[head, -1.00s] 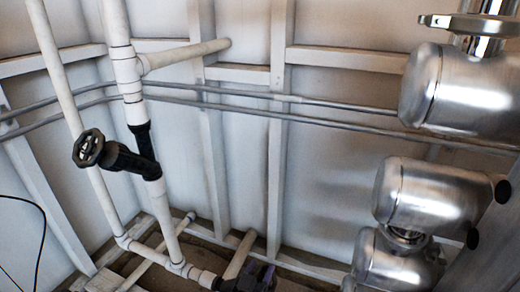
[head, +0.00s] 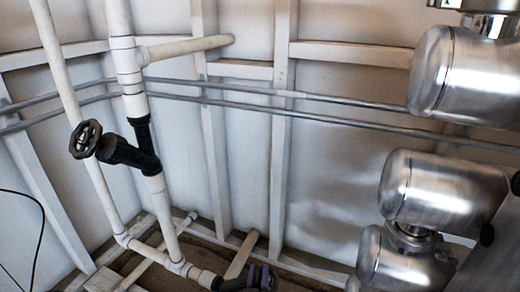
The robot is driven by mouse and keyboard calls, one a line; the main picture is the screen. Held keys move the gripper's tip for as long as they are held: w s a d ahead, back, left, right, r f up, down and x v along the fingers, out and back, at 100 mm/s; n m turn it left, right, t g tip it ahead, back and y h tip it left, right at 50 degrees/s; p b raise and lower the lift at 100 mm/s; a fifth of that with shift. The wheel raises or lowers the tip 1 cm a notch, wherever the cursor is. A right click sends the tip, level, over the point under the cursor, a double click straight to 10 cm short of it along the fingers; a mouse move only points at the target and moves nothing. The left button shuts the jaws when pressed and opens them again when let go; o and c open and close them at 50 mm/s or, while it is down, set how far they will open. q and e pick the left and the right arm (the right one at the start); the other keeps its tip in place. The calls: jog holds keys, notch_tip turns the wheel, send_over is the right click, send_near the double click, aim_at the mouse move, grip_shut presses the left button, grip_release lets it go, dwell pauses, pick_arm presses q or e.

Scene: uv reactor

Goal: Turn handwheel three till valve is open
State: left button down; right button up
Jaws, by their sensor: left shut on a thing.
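A black round handwheel (head: 86,139) sits on an angled black valve body (head: 130,157) on the white vertical pipe at the left. Nothing touches this handwheel. A second black valve (head: 234,284) sits on the low pipe at the bottom edge. At its right end are dark, purplish finger-like parts, which I take for my left gripper (head: 262,277), shut on what seems to be the lower handwheel. The picture edge cuts this off, and the wheel's turn cannot be read. My right gripper is not in view.
Large steel cylinders (head: 440,190) fill the right side. White pipes (head: 172,220) stand at the left. Thin grey pipes (head: 330,115) cross a white ribbed wall. A black cable (head: 42,235) hangs at far left.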

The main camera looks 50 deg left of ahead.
pick_arm(q)
jog(key=shift+f, duration=0.1)
jog(key=shift+d, duration=0.1)
jog(key=c, duration=0.5)
grip_release()
jog(key=shift+c, duration=0.2)
jog(key=v, duration=1)
jog(key=shift+w, duration=0.1)
